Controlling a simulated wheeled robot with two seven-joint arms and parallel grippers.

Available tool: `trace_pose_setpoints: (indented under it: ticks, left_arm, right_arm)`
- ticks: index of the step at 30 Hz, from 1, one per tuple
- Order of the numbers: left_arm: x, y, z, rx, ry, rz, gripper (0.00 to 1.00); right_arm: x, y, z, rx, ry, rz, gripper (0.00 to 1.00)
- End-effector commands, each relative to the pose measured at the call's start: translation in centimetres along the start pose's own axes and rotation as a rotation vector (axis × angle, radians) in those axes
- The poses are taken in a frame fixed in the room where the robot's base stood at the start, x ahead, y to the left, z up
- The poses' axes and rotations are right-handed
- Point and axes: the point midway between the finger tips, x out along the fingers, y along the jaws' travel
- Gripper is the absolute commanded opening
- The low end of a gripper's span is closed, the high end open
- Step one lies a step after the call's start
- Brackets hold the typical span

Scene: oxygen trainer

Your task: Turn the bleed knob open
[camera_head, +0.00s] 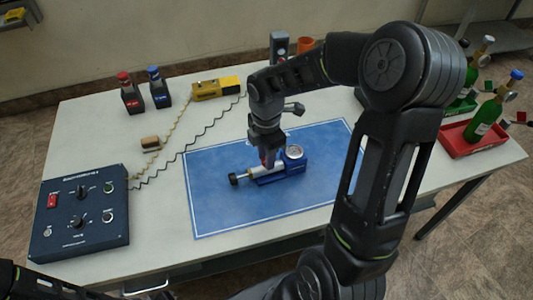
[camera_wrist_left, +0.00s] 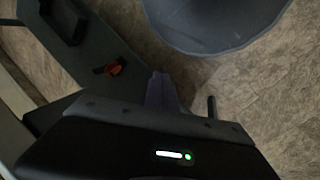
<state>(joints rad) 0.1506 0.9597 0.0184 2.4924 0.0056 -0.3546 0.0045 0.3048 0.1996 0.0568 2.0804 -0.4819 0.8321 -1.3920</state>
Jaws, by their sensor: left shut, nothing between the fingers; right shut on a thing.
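A blue device with a round gauge (camera_head: 294,152), a silver cylinder (camera_head: 257,172) and a black end knob (camera_head: 234,179) lies on the blue mat (camera_head: 225,215). My right gripper (camera_head: 268,160) points down onto the top of the device, left of the gauge. It is shut on a part there. The fingers hide that part, so I cannot tell its shape or how far it is turned. My left gripper (camera_wrist_left: 160,90) shows in the left wrist view, shut and empty, away from the device and above the floor.
Two small bottles (camera_head: 143,92) stand at the back left. A red tray (camera_head: 475,140) with green bottles is at the right. The mat's front is clear.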

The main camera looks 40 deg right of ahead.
Motion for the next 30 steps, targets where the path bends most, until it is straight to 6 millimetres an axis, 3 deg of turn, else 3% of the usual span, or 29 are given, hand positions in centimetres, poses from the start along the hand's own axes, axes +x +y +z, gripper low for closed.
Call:
trace_pose_setpoints:
  ticks: [9, 22, 23, 30]
  left_arm:
    - [-0.39, 0.11, 0.06, -0.001, -0.001, -0.002, 0.00]
    - [-0.38, 0.11, 0.07, -0.001, -0.002, -0.001, 0.00]
    - [-0.38, 0.11, 0.07, -0.001, -0.002, -0.001, 0.00]
    - [-0.38, 0.11, 0.07, -0.001, -0.002, -0.001, 0.00]
  right_arm:
    - [-0.05, 0.02, 0.00, -0.108, 0.000, 0.001, 0.00]
    - [-0.03, 0.06, 0.00, -0.118, 0.000, 0.002, 0.00]
    - [-0.03, 0.06, 0.00, -0.118, 0.000, 0.002, 0.28]
    - [-0.01, 0.03, 0.00, -0.117, 0.000, 0.001, 0.48]
